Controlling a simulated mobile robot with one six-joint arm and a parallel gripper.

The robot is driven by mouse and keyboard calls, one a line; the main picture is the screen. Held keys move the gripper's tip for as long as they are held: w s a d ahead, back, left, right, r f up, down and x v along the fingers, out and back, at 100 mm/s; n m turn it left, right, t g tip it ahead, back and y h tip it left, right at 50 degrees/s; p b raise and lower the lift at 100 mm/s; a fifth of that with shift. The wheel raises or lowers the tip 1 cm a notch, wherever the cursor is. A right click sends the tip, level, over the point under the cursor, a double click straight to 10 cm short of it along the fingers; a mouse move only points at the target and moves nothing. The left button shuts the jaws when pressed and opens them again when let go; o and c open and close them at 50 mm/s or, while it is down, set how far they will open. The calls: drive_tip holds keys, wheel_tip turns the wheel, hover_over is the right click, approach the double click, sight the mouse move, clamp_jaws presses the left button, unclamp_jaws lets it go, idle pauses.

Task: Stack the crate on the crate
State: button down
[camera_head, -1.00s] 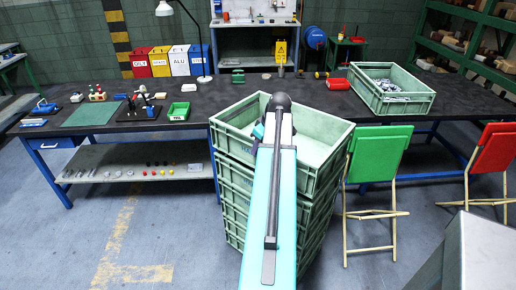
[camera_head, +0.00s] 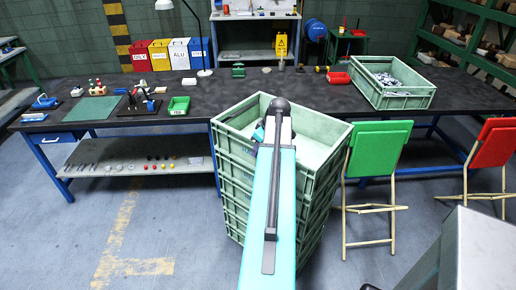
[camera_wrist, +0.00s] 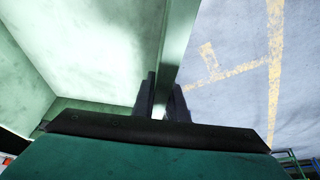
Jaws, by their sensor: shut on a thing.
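A pale green crate (camera_head: 322,127) is the top one in a column of similar green crates (camera_head: 232,212) in front of the bench. Its open inside faces up and looks mostly empty. My gripper (camera_wrist: 160,98) is shut on the rim of this top crate, with one dark finger on each side of the wall (camera_wrist: 183,45) in the wrist view.
The dark workbench (camera_head: 200,108) runs behind the column. A green crate of metal parts (camera_head: 405,101) stands on its right. A green folding chair (camera_head: 378,150) is close to the column's right side. Open floor lies to the left.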

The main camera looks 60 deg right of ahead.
drive_tip(key=c, duration=1.8)
unclamp_jaws()
drive_tip(key=shift+r, duration=0.1)
drive_tip(key=shift+o, duration=0.2)
drive_tip(key=shift+s+r, duration=0.1)
drive_tip(key=shift+b+v, duration=1.05)
drive_tip(key=shift+v, duration=4.8)
